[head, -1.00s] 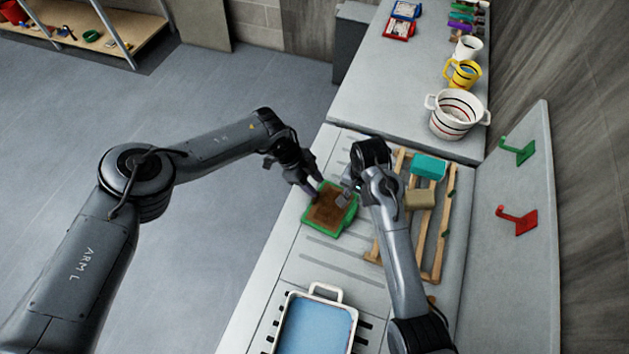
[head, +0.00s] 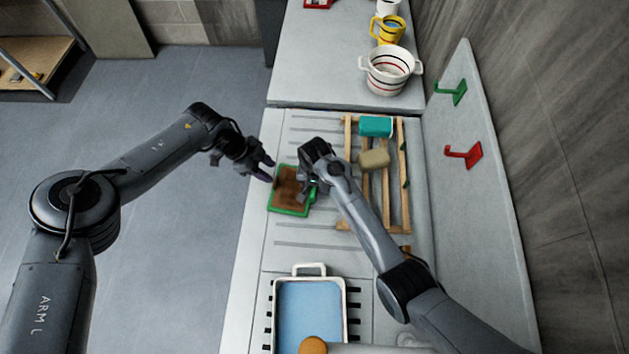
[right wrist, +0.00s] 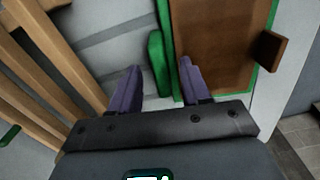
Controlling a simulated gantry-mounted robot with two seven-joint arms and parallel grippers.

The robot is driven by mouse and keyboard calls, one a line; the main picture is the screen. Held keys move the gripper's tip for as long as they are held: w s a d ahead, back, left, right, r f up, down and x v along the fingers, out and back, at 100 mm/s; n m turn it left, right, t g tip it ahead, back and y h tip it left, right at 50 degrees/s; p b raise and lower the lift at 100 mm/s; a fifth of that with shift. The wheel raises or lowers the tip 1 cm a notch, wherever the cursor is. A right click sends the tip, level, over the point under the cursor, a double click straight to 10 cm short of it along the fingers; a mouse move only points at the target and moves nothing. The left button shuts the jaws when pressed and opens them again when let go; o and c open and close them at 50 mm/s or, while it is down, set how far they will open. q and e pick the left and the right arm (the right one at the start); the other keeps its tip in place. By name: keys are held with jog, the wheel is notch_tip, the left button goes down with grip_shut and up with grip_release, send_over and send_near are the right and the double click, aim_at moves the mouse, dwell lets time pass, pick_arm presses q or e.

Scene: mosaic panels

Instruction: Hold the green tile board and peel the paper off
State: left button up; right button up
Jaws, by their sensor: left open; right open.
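The green tile board (head: 276,206) lies flat on the ribbed counter. Brown paper (head: 291,181) covers its middle. In the right wrist view the board's green edge (right wrist: 167,25) frames the brown paper (right wrist: 215,40), and a brown tab (right wrist: 271,52) stands up at the paper's far right. My left gripper (head: 270,171) is open at the board's upper left edge; contact cannot be told. My right gripper (head: 307,190) is open at the board's right side. In the wrist view its fingers (right wrist: 157,85) point at a raised green piece (right wrist: 155,62) on the board's side, which sits between them.
A wooden rack (head: 350,180) with a teal block (head: 376,127) and a tan block (head: 374,159) stands right of the board. A blue-filled tray (head: 310,311) is nearer. A striped pot (head: 390,72) stands behind. Green and red hooks (head: 463,153) are on the right panel.

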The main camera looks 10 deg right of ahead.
jog(key=shift+f, duration=0.15)
grip_shut()
dwell(0.5)
